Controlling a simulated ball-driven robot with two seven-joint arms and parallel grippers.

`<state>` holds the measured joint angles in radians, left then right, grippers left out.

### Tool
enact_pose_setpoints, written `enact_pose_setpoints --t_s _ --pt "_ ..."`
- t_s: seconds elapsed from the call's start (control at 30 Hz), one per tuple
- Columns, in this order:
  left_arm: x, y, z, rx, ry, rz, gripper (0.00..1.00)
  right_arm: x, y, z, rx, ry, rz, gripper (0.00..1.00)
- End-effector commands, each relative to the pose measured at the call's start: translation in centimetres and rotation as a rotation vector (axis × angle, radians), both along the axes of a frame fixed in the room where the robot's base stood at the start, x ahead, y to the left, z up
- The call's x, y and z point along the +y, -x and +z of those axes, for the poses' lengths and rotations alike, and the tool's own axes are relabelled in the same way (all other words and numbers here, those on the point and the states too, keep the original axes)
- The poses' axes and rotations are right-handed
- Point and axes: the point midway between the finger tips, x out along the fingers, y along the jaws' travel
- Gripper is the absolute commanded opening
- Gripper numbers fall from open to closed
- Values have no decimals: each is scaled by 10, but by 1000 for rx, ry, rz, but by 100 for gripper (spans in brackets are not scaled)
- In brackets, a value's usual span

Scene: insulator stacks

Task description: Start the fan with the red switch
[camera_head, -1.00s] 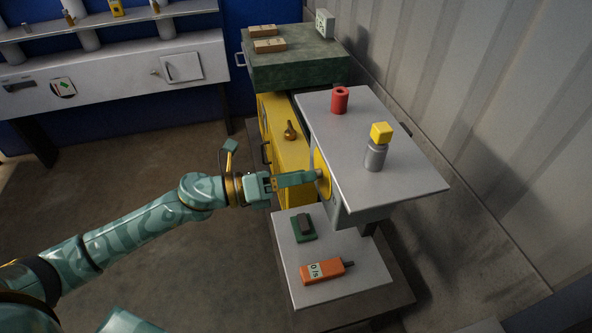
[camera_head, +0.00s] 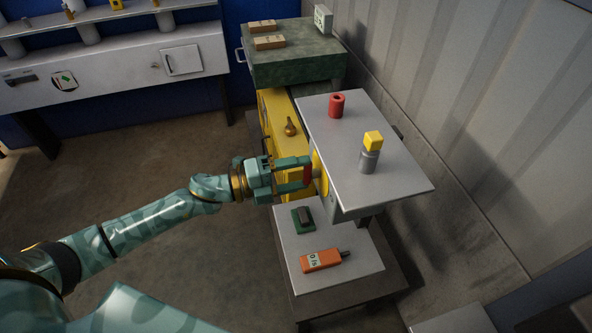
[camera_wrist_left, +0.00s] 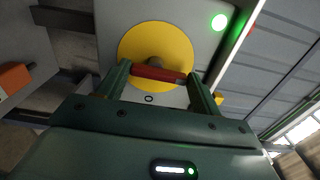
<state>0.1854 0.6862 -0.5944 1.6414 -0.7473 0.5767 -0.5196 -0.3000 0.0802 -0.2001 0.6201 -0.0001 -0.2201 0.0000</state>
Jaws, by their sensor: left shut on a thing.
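The red switch is a bar-shaped handle (camera_wrist_left: 158,74) on a round yellow plate (camera_wrist_left: 180,42) on the side of a grey cabinet. In the wrist view it lies crosswise between the fingertips of my left gripper (camera_wrist_left: 160,78), which is shut on it. In the head view the red handle (camera_head: 307,175) shows between the fingers of my left gripper (camera_head: 306,174). A green lamp (camera_wrist_left: 219,22) glows on the panel beside the plate. The fan is not identifiable. My right gripper is out of view.
The grey top (camera_head: 390,185) carries a red cylinder (camera_head: 336,106) and a grey cylinder (camera_head: 368,162) with a yellow block (camera_head: 373,141). Below, a shelf (camera_head: 345,283) holds an orange meter (camera_head: 321,260) and a green-based block (camera_head: 303,220). A yellow cabinet (camera_head: 287,152) stands behind my gripper.

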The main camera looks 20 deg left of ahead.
Motion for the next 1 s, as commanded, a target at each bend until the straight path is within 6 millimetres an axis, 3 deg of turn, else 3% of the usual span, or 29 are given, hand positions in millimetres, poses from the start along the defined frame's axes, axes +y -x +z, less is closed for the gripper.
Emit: enact_pose_setpoints --t_s 0.6,0.63,0.7,1.0 --pt "1 -1 0 37 26 2 43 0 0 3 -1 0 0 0" --pt "1 -1 0 37 26 2 68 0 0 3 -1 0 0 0" --pt "1 -1 0 37 26 2 87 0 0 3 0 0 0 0" --pt "0 0 0 36 24 1 87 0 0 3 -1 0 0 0"
